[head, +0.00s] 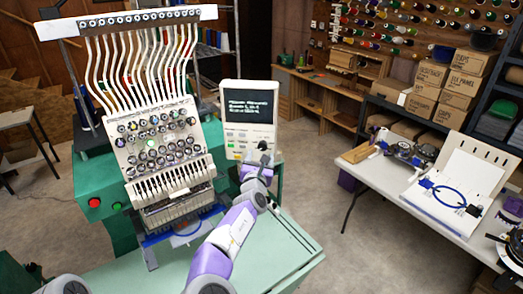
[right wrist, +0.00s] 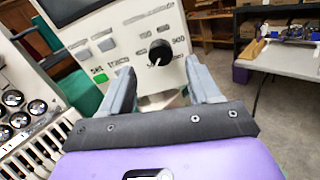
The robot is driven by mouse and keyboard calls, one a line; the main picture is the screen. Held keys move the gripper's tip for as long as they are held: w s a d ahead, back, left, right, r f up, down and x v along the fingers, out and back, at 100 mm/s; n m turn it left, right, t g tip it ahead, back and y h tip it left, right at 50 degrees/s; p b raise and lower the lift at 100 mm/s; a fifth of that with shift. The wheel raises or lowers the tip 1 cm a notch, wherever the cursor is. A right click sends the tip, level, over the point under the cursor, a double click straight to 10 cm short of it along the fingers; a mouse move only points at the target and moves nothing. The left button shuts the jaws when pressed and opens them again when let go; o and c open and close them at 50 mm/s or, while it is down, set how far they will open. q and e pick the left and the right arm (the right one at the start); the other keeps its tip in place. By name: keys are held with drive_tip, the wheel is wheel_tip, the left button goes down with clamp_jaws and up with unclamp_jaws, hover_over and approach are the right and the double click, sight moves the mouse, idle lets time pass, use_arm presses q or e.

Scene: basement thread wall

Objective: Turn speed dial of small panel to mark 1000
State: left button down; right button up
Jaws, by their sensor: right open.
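The small panel (head: 236,130) is a pale upright box with a dark text screen, beside the large machine. In the right wrist view its lower face (right wrist: 120,28) carries small buttons, one green, and a black round speed dial (right wrist: 160,50). The dial has a light pointer line towards its lower edge. The printed marks around it are too small to read surely. My right gripper (right wrist: 160,66) is open, its fingers apart on either side of the dial in the picture, with no clear contact. In the head view my right gripper (head: 257,168) is just below the panel's dial. My left gripper is out of view.
The multi-needle embroidery machine (head: 160,150) with white tubes stands left of the panel. A green table (head: 170,270) lies below my right arm. A white table (head: 390,195) with hoops is at the right. Grey floor is open between them.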

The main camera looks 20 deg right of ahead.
sight(262, 148)
drive_tip(key=shift+p+x, duration=0.4)
drive_tip(key=shift+x, duration=1.7)
